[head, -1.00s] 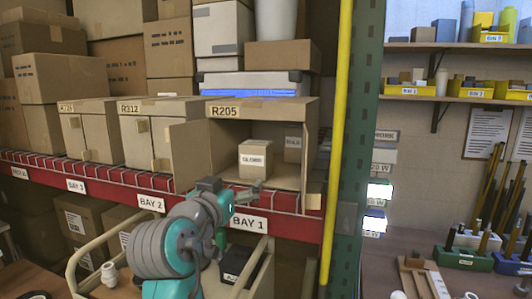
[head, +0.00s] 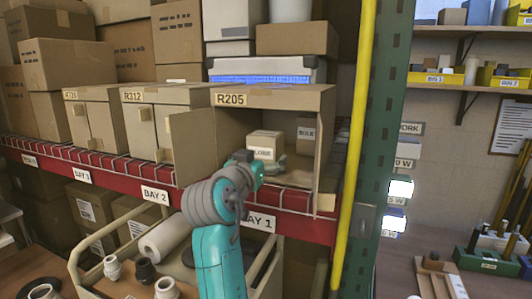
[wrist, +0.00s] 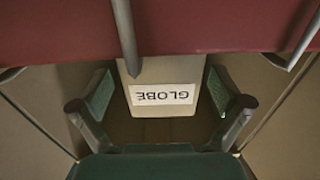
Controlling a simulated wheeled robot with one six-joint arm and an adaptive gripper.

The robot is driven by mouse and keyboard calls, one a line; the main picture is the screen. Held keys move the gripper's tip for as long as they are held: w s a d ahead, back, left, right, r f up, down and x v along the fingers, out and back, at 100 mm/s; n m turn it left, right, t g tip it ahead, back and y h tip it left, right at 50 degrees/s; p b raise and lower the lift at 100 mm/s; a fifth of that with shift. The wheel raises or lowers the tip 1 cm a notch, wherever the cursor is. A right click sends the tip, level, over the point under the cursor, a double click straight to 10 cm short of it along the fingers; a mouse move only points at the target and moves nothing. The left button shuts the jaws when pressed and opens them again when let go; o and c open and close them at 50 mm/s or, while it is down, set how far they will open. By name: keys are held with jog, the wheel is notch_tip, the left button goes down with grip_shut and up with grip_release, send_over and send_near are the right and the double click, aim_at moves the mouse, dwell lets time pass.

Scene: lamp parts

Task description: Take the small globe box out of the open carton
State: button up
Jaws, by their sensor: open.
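The small globe box (head: 264,146) stands upright inside the open carton R205 (head: 287,97), with its label partly covered by my arm. In the wrist view the globe box (wrist: 146,72) appears upside down with a white GLOBE label. My gripper (wrist: 160,92) is open, with one green-padded finger on each side of the box and a visible gap to both. In the head view my gripper (head: 270,168) is at the carton's opening, in front of the box, partly hidden by my wrist.
A second box labelled BULB (head: 306,134) stands to the right, behind the globe box. The carton's open left flap (head: 192,145) sticks out beside my arm. The red shelf beam (head: 295,226) runs below the opening. A yellow post (head: 356,130) stands to the right.

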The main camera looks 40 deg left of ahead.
jog(key=shift+x, duration=1.8)
jog(key=c, duration=1.4)
jog(key=shift+r, duration=0.15)
